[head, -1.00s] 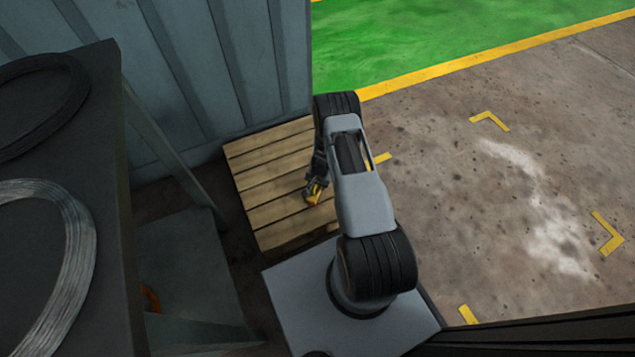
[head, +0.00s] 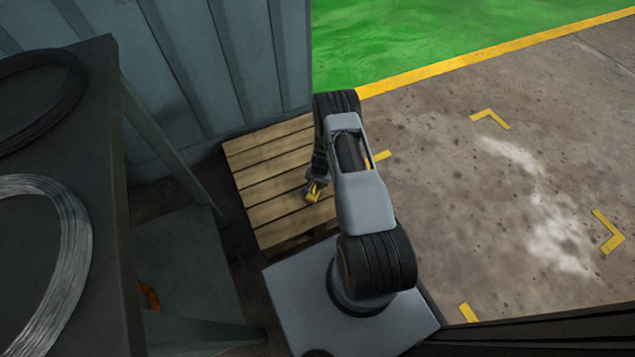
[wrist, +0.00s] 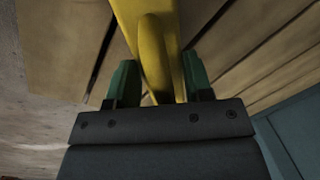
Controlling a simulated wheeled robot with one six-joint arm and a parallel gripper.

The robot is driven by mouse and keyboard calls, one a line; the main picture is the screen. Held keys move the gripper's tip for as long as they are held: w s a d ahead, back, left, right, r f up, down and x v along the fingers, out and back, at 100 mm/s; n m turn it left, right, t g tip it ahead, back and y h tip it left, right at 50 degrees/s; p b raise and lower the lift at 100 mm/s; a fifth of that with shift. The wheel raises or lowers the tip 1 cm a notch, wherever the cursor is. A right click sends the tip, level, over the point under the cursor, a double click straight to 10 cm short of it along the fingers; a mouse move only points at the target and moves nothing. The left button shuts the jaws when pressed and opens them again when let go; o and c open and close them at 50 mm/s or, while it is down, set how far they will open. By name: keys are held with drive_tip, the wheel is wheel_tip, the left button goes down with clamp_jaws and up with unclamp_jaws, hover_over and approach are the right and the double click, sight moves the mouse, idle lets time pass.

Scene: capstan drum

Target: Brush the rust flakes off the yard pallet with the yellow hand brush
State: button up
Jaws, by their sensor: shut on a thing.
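The yellow hand brush (head: 313,192) is in my gripper (head: 316,184), over the front middle of the wooden yard pallet (head: 262,160). In the wrist view the yellow brush handle (wrist: 148,40) runs up between the two green fingers of my gripper (wrist: 158,82), which are shut on it. The pallet boards (wrist: 65,50) show behind it. The brush's bristles are hidden, so I cannot tell whether they touch the boards. I can make out no rust flakes on the visible boards. My arm hides the right part of the pallet.
A blue-grey corrugated wall (head: 200,60) stands behind the pallet. A dark table (head: 105,150) with wire coils (head: 70,235) is at the left. Open concrete floor (head: 450,170) with yellow marks lies to the right, with a green floor area (head: 430,30) beyond.

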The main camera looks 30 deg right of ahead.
drive_tip(key=shift+f+b, duration=0.7)
drive_tip(key=shift+f, duration=0.1)
drive_tip(key=shift+a, duration=0.1)
drive_tip(key=shift+a+r, duration=0.15)
drive_tip(key=shift+a, duration=1.45)
drive_tip(key=shift+a+b, duration=0.4)
drive_tip(key=shift+a, duration=4.75)
drive_tip(key=shift+d, duration=0.15)
